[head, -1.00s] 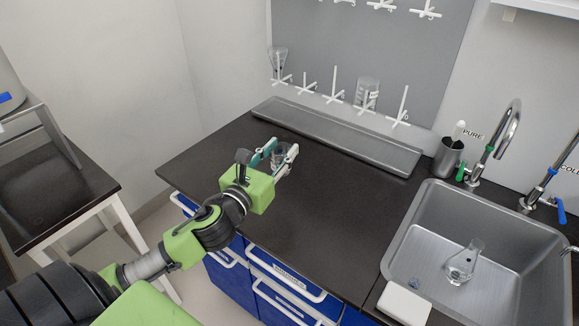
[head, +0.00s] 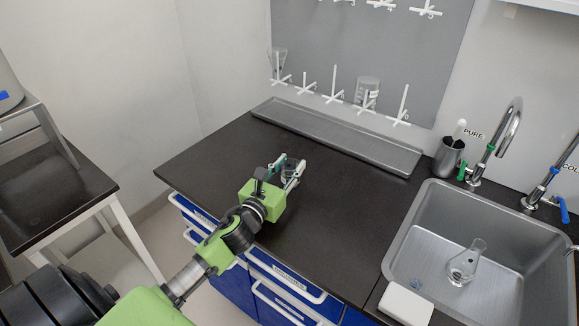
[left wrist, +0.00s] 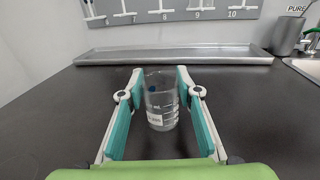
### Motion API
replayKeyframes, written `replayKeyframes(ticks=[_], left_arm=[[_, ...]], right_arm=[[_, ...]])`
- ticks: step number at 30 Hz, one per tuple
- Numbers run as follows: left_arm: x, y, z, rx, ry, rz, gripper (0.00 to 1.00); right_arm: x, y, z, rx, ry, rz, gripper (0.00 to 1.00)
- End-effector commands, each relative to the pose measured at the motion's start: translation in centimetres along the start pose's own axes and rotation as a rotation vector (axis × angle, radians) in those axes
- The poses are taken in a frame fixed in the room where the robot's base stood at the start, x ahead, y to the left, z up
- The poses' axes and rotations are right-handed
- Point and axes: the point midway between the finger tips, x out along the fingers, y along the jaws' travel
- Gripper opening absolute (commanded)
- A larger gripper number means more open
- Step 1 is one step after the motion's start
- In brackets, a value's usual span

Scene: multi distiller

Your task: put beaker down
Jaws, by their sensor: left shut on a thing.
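A clear glass beaker (head: 289,176) with white markings is held upright between the fingers of my left gripper (head: 290,168), over the dark counter (head: 340,215). In the left wrist view the beaker (left wrist: 161,108) sits between the teal pads of my left gripper (left wrist: 158,82), which is shut on it. Its base is at or just above the counter; I cannot tell whether it touches. My right gripper is not in view.
A grey metal tray (head: 335,136) runs along the back wall under a peg board (head: 365,60) with glassware. At the right are a sink (head: 430,255) holding a flask (head: 465,262), and a metal cup (head: 448,158). The counter around the beaker is clear.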

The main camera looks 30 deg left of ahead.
Motion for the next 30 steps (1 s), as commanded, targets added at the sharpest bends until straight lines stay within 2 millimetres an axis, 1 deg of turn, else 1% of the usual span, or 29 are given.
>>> replayKeyframes(ticks=[5, 6, 7, 8, 16, 20, 23, 26, 30], left_arm=[[0.0, 0.0, -0.3, 0.0, 0.0, 0.0, 0.07], [0.0, 0.0, -0.2, -0.001, 0.0, 0.0, 0.39], [0.0, 0.0, -0.2, -0.001, 0.0, 0.0, 0.47], [0.0, 0.0, -0.2, -0.001, 0.0, 0.0, 0.48], [0.0, 0.0, -0.2, -0.001, 0.0, 0.0, 0.48], [-0.1, 0.0, 0.2, -0.001, 0.0, 0.0, 0.48], [-1.1, 0.0, -0.1, -0.001, 0.001, -0.001, 0.48], [-2.7, -0.1, -0.2, -0.001, 0.002, -0.002, 0.48], [-5.4, -0.1, -0.3, -0.001, 0.003, -0.002, 0.48]], right_arm=[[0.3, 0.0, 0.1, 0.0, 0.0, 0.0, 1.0], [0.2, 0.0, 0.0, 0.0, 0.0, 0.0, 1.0], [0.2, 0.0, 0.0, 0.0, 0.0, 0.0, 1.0], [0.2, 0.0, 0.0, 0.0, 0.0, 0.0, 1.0], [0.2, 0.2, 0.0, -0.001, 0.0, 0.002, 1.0], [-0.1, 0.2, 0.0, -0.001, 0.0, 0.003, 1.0], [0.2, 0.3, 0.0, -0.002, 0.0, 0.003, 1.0], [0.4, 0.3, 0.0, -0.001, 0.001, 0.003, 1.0], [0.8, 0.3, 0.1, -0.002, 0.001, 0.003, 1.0]])
